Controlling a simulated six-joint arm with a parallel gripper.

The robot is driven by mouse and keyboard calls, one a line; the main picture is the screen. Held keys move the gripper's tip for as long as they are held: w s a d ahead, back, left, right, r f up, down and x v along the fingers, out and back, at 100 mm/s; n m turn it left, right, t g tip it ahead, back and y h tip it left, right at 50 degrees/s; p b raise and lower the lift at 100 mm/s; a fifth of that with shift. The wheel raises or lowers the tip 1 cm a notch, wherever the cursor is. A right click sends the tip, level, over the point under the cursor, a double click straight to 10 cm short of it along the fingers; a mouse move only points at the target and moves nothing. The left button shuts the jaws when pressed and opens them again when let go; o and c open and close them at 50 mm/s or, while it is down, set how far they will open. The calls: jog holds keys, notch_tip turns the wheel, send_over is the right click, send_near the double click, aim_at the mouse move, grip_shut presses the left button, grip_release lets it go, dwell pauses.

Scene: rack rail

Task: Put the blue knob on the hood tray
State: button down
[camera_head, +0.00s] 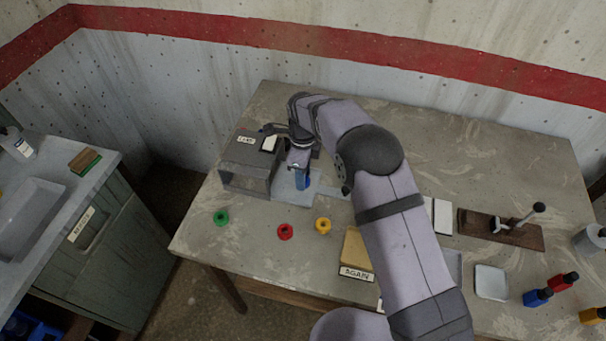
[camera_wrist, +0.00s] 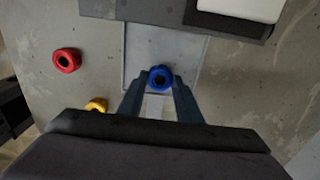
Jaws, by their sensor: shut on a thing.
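The blue knob (camera_wrist: 160,85) is a ring-shaped knob with a dark centre. In the wrist view it sits between the two fingertips of my gripper (camera_wrist: 160,86), which is shut on it. The tray shows as a flat plate under the knob in the wrist view (camera_wrist: 150,40). I cannot tell whether the knob touches the tray. My arm hides part of the tray's right side.
A green knob (camera_head: 221,221), a red knob (camera_head: 285,236) and a yellow knob (camera_head: 323,230) lie on the table in front of the tray. A block labelled AGAIN (camera_head: 356,258) stands near the front edge. A lever on a wooden board (camera_head: 480,226) is at the right.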

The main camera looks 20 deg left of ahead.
jog(key=shift+f, duration=0.25)
dwell(0.4)
jog(key=c, duration=1.2)
grip_release()
jog(key=shift+r, duration=0.1)
jog(key=shift+r+p, duration=2.55)
jog(key=shift+r, duration=1.4)
